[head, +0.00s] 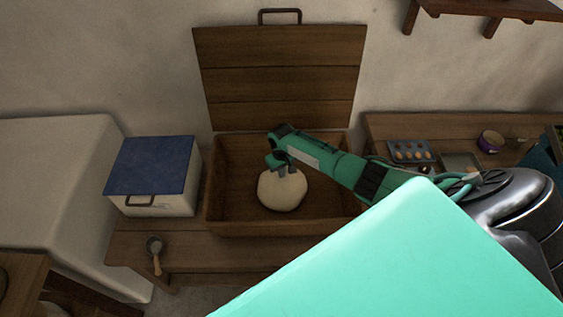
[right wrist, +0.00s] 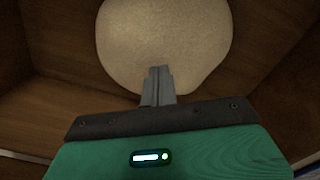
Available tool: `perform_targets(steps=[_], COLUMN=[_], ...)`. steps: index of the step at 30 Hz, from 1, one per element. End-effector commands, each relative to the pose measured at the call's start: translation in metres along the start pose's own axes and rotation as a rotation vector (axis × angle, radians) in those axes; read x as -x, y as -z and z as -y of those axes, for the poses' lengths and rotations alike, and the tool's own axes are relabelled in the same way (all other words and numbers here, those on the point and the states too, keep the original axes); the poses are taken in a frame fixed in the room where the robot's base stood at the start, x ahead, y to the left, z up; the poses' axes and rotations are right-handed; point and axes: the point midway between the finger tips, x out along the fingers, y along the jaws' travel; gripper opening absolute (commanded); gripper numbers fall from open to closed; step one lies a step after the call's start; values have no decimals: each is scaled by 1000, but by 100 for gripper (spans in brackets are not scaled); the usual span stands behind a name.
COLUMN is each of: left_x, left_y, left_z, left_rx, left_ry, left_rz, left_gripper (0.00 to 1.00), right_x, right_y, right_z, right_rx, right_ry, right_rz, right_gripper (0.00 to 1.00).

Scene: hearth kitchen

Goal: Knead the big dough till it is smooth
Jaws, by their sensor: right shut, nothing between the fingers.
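The big dough (head: 282,192) is a pale, rounded lump lying in an open wooden trough (head: 232,215). It also fills the upper middle of the right wrist view (right wrist: 165,40), where its surface looks mostly even. My right gripper (head: 287,170) is over the far side of the dough, pointing down at it. Its fingers (right wrist: 158,85) are shut with nothing between them, and their tips overlap the dough's edge in the wrist view. I cannot tell whether they touch it. My left gripper is not in view.
The trough's lid (head: 278,75) stands upright behind it. A white box with a blue lid (head: 152,165) stands to the left, and a scoop (head: 155,255) lies in front. An egg tray (head: 410,151) and a bowl (head: 490,141) are on the right counter.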

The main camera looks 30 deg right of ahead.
Motion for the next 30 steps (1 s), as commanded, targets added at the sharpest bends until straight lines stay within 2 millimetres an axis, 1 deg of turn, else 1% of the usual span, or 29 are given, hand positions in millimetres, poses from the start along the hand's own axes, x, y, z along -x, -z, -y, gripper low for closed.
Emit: perform_targets(steps=[5, 23, 30], left_x=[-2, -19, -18], left_y=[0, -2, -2], left_z=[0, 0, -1], left_rx=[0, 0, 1], left_ry=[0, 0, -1], left_rz=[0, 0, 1], left_gripper=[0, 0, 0], right_x=[-3, -24, -25], right_y=[0, 0, -2], right_z=[0, 0, 0], right_rx=[0, 0, 0], right_ry=[0, 0, 0], right_rz=[0, 0, 3], right_gripper=[0, 0, 0])
